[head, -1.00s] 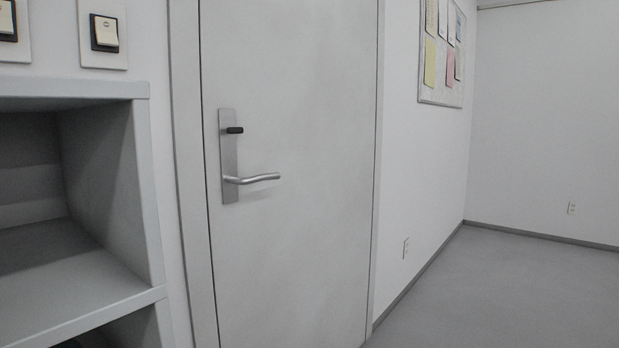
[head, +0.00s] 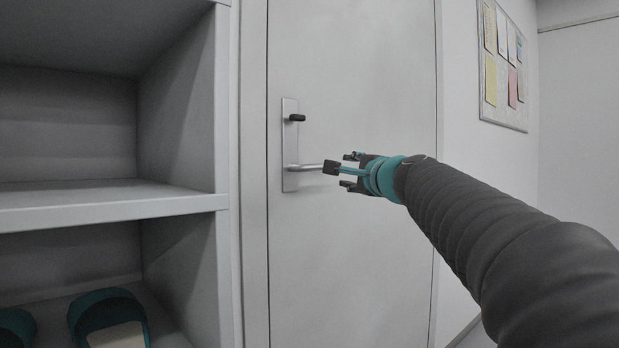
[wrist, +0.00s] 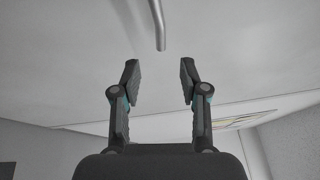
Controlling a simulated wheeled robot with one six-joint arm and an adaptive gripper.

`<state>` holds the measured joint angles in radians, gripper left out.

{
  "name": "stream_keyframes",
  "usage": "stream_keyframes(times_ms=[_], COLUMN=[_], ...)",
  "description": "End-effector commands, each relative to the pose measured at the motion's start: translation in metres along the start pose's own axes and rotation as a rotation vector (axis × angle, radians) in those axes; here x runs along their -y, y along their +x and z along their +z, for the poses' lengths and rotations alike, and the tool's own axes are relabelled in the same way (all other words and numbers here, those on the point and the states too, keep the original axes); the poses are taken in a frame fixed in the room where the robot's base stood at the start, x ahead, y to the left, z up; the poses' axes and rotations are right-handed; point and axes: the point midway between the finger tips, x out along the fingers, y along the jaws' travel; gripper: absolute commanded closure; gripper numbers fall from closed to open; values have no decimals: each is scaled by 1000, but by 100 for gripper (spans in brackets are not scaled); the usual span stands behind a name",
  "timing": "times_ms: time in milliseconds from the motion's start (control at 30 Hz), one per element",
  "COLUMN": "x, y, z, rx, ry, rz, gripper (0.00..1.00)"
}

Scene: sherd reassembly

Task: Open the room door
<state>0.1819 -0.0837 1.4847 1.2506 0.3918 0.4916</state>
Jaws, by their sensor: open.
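The light grey room door (head: 350,100) is shut in its frame in the head view. Its silver lever handle (head: 306,167) sticks out to the right from a tall metal plate (head: 289,180), with a dark thumb-turn (head: 296,118) above it. My gripper (head: 340,168) is at the lever's free end in the head view and hides its tip. In the wrist view my gripper (wrist: 159,80) is open and empty, and the lever (wrist: 158,25) ends just beyond the fingertips, roughly centred between them. No contact shows there.
A grey shelf unit (head: 222,120) stands close on the left, with teal slippers (head: 108,310) in its lower compartment. A notice board (head: 503,70) hangs on the wall to the right of the door.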

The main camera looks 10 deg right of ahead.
Motion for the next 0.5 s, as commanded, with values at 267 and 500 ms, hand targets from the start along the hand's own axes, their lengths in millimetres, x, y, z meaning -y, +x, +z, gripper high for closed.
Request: stream_keyframes(times_ms=[267,500], x=[2,2], y=[38,82], z=[1,1], rx=[2,2], ry=[4,2], rz=[0,1], gripper=[56,56])
